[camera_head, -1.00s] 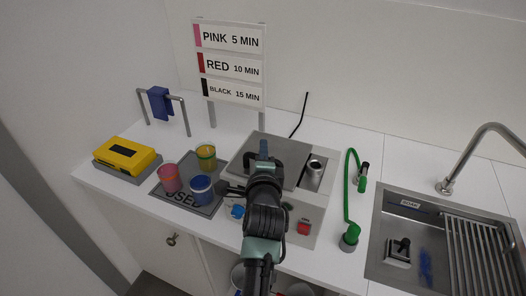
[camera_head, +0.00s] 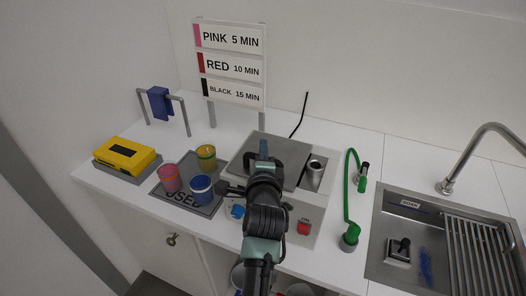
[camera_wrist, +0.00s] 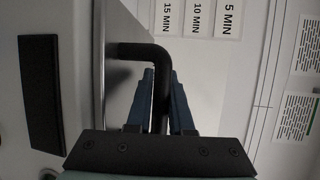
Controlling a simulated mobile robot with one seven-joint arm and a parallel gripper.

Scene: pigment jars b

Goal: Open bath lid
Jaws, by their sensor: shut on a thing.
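The bath is a grey box with a flat grey lid (camera_head: 288,152) on top, in the middle of the counter. The lid looks closed, lying flat. In the wrist view a black bent handle (camera_wrist: 143,52) stands out from the grey lid surface (camera_wrist: 98,60). My gripper (camera_wrist: 162,95) has its blue fingers on both sides of the handle and is shut on it.
A used tray (camera_head: 213,207) with pink, blue and yellow jars stands left of the bath. A metal cup (camera_head: 316,166) sits in the bath's right side. A green hose (camera_head: 347,200) and a sink (camera_head: 375,240) are to the right. A sign (camera_head: 231,62) stands behind.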

